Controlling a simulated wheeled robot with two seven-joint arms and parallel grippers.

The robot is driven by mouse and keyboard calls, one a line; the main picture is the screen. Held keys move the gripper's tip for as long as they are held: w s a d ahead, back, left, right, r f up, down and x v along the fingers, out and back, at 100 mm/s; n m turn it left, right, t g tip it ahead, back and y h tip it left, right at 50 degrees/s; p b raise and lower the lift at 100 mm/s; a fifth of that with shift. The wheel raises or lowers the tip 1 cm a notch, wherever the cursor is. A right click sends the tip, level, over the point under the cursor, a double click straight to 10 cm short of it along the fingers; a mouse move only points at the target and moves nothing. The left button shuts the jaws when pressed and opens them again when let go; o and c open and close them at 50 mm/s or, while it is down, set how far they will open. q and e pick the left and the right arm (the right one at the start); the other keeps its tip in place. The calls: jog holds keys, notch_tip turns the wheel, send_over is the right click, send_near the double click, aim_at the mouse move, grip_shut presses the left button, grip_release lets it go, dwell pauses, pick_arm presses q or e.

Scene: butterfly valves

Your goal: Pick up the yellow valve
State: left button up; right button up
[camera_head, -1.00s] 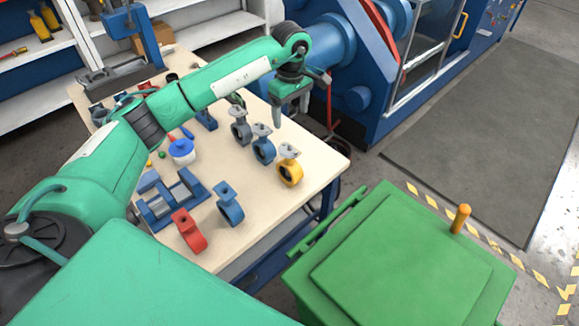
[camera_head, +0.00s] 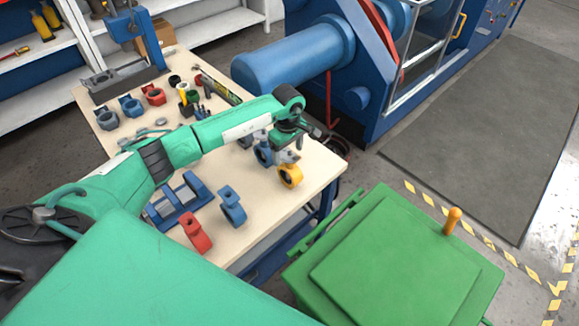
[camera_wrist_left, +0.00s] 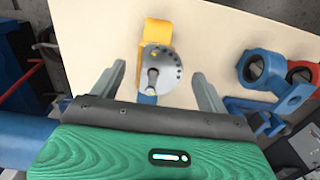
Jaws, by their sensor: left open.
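The yellow valve (camera_head: 290,177) stands near the right edge of the wooden table, with a grey top plate. In the left wrist view the valve's yellow body (camera_wrist_left: 157,33) and its round grey plate with a stem lie between and slightly beyond the fingers. My left gripper (camera_head: 287,152) is open and points down just above the yellow valve. In the left wrist view its two fingers (camera_wrist_left: 158,78) spread on either side of the plate, with gaps visible on both sides. My right gripper does not show.
A blue valve (camera_head: 263,154) stands close behind the gripper. Another blue valve (camera_head: 232,208), a red valve (camera_head: 195,232) and a blue rack (camera_head: 178,207) are on the near part of the table (camera_head: 262,215). A green bin (camera_head: 395,260) stands right of it.

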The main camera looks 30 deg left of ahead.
pick_arm(q)
jog(key=shift+f, duration=0.3)
grip_shut()
jog(key=shift+w+r, duration=0.1)
